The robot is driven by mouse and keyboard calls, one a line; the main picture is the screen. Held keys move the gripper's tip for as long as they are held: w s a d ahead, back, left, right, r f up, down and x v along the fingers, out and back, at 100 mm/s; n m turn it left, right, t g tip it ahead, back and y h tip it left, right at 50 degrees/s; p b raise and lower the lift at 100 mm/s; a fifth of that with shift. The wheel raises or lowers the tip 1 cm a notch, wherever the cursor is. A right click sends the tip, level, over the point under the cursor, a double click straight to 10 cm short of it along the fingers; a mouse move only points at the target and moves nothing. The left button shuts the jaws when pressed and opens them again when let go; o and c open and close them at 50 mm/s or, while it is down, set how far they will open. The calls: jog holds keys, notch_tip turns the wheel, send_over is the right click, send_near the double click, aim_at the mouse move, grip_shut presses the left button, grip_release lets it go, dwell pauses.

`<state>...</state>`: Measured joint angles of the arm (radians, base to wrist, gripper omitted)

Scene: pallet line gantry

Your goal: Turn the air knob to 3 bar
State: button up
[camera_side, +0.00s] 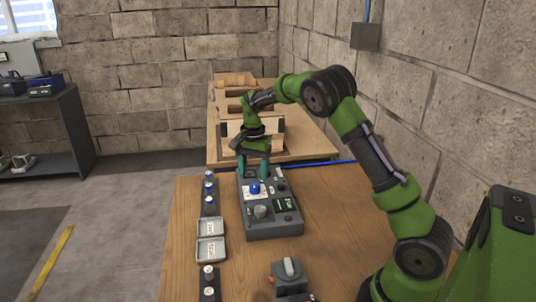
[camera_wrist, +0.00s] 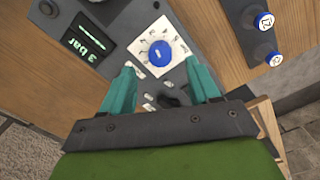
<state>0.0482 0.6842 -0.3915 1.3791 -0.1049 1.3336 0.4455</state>
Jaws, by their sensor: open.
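The air knob is a blue knob (camera_side: 254,188) on a white dial plate of the grey control box (camera_side: 273,232). In the wrist view the blue knob (camera_wrist: 160,54) sits on the white dial with numbers around it; its exact setting is too small to read. A dark display (camera_wrist: 88,40) beside it shows "3 bar" in green. My gripper (camera_side: 253,166) is open, its teal fingers pointing down above the box and a little behind the knob. In the wrist view the fingertips of my gripper (camera_wrist: 160,65) are apart either side of the knob's near edge, not closed on it.
A grey knob (camera_side: 261,211) and small switches share the box. A rack with blue-topped pieces (camera_side: 209,187) and two shallow trays (camera_side: 210,249) stand left. A rotary switch box (camera_side: 290,276) is in front; wooden crates stand behind. The right tabletop is clear.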

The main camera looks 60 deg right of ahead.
aim_at(257, 187)
notch_tip(257, 187, up, 12)
jog(key=shift+r, duration=0.15)
dwell(0.3)
jog(key=s+a+r+n+t+y, duration=0.1)
jog(key=s+a+n+t, duration=0.2)
jog(key=s+a, duration=0.6)
jog(key=s+a+r+n+t+y, duration=0.1)
jog(key=s+a+n+t, duration=0.3)
jog(key=s, duration=1.1)
jog(key=a+n, duration=0.3)
jog(key=a, duration=0.2)
jog(key=shift+s+n, duration=0.15)
jog(key=shift+n, duration=0.25)
